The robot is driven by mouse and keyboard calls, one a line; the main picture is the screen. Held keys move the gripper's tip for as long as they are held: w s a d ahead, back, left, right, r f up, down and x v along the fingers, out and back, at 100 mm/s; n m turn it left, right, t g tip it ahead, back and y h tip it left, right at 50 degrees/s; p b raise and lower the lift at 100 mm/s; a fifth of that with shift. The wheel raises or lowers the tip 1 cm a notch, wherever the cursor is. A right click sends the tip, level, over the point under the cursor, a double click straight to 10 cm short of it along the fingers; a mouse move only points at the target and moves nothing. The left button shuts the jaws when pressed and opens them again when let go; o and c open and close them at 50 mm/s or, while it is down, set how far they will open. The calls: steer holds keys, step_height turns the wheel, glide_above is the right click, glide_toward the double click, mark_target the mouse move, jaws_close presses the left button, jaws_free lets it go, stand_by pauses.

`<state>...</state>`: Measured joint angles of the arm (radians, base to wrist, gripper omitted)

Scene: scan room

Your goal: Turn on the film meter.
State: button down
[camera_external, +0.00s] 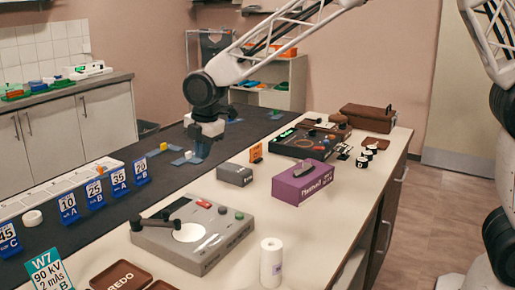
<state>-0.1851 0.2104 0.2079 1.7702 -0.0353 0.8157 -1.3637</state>
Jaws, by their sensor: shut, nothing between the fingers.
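A grey box-shaped device (205,258) with a black swing arm, a white round plate, and red and green buttons stands at the front of the white counter; it looks like the film meter. Whether it is on cannot be told. My gripper (201,151) hangs pointing down over the dark strip of the counter, behind the grey device and apart from it. Its fingers are shut with nothing between them, and they look small and dark at this distance.
A purple box (302,183), a small dark grey box (236,174) and an orange stand (256,152) stand behind the device. A white roll (271,262) stands near its front right. Blue number signs (96,194) line the left. Brown trays (122,275) lie in front.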

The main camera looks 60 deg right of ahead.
mark_target(204, 202)
steer(key=shift+f, duration=0.15)
steer(key=f, duration=0.4)
steer(key=w+f, duration=0.1)
steer(key=f, duration=0.4)
steer(key=w+f, duration=0.1)
steer(key=f, duration=0.3)
steer(key=shift+f, duration=0.3)
stand_by(0.4)
steer(key=shift+f+g, duration=0.25)
steer(key=shift+g, duration=0.05)
steer(key=shift+s+r, duration=0.1)
steer(key=shift+s, duration=0.15)
steer(key=shift+s+r, duration=0.15)
steer(key=shift+s, duration=0.3)
steer(key=shift+r, duration=0.15)
stand_by(0.4)
